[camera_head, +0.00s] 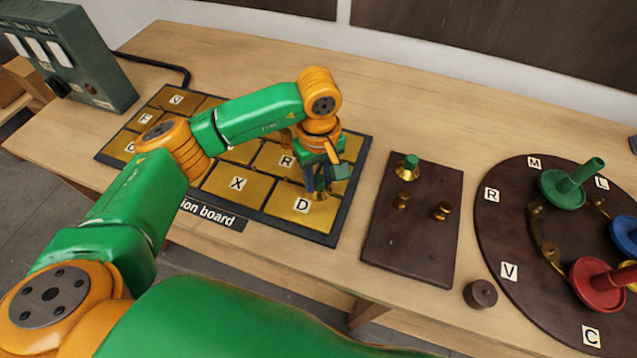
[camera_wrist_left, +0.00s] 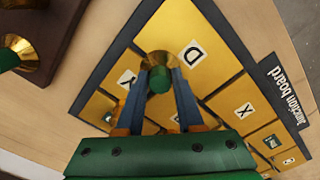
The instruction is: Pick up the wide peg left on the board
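A peg with a green top and a flared gold base (camera_wrist_left: 158,58) stands by the D tile of the junction board (camera_wrist_left: 222,28). In the head view its gold base (camera_head: 319,194) shows under my left gripper (camera_head: 324,176), which hides most of it. In the left wrist view the blue fingers of my left gripper (camera_wrist_left: 160,82) lie along both sides of the green top, with no clear gap. The base looks to be at the tile; whether it touches is hard to tell. My right gripper is not in view.
A dark brown board (camera_head: 400,240) right of the junction board holds another green-topped flared peg (camera_head: 407,168) and two small brass pegs. A round dark board (camera_head: 510,215) with coloured spools stands further right. A small dark knob (camera_head: 480,294) sits between them. The table's back is clear.

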